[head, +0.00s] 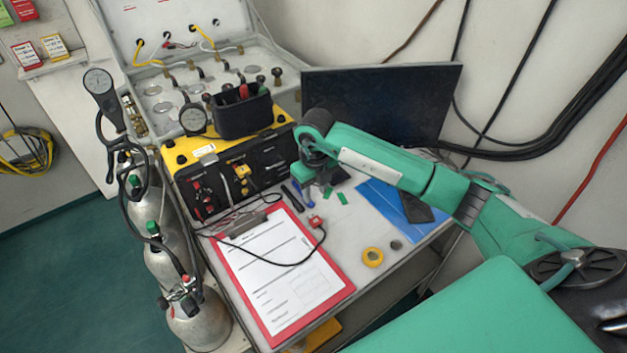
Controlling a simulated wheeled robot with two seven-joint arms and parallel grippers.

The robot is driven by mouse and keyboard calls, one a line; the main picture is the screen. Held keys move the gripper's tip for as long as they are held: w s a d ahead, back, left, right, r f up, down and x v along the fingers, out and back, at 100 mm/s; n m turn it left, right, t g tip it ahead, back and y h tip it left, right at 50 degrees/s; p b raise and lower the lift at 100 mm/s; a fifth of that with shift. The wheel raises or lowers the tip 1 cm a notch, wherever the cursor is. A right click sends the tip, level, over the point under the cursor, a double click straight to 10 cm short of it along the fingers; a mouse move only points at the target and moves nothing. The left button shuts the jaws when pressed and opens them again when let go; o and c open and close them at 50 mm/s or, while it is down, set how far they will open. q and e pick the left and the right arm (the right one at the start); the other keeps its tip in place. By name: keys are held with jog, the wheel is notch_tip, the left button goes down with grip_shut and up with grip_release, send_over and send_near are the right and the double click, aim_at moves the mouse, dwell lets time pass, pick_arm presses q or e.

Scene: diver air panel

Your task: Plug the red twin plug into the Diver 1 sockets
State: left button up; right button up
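The red twin plug (316,221) lies on the table at the right edge of the red clipboard, with a black cable curving away from it over the paper. The yellow and black box (183,158) stands at the back left of the table; its front panel has red and yellow fittings. The Diver 1 label cannot be read, so I cannot tell which sockets are Diver 1. My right gripper (311,180) points down over the table behind the red plug, apart from it. Its fingers are small and partly hidden by the wrist. My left gripper is out of view.
The red clipboard (337,283) fills the front of the table. A dark monitor (385,100) stands behind my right arm. Gas cylinders (195,318) stand left of the table.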

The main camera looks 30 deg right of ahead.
aim_at(315, 219)
notch_tip(315, 219, down, 11)
jog(key=p, duration=0.3)
jog(key=shift+f, duration=0.1)
jog(key=c, duration=0.7)
jog(key=shift+c, duration=0.2)
jog(key=shift+r, duration=0.35)
jog(key=shift+r+p, duration=0.8)
jog(key=shift+r, duration=0.3)
jog(key=shift+r, duration=0.1)
